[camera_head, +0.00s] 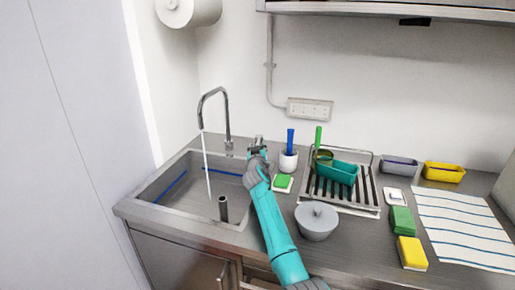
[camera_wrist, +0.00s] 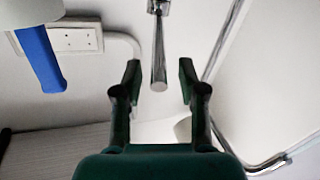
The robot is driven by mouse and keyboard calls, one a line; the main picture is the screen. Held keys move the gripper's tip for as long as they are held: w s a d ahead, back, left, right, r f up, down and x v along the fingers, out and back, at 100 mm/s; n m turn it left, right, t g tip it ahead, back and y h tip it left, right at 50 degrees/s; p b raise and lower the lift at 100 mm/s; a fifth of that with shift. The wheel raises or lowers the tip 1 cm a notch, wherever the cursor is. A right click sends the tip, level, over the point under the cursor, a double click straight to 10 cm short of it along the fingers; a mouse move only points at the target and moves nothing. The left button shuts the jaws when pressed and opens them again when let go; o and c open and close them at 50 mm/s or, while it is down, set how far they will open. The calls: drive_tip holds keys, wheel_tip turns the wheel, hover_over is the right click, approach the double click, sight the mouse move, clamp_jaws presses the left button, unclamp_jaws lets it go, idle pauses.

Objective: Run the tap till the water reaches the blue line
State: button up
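The chrome tap (camera_head: 227,122) stands at the back of the steel sink (camera_head: 150,217), and a thin white stream of water (camera_head: 206,165) falls from its spout. A blue line (camera_head: 171,187) runs along the sink's inner walls. No clear water surface shows, so I cannot tell the level. My gripper (camera_head: 258,146) is at the back counter, right of the tap. In the wrist view my gripper (camera_wrist: 160,82) is open, with a metal lever (camera_wrist: 159,60) between its fingers, apparently touching neither. The tap's pipe (camera_wrist: 225,45) is at the right.
Close right of my gripper are a white cup (camera_head: 288,161) with a blue-handled brush and a green sponge (camera_head: 283,181). A wall socket (camera_head: 310,109) is behind.

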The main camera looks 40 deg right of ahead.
drive_tip(key=v, duration=1.2)
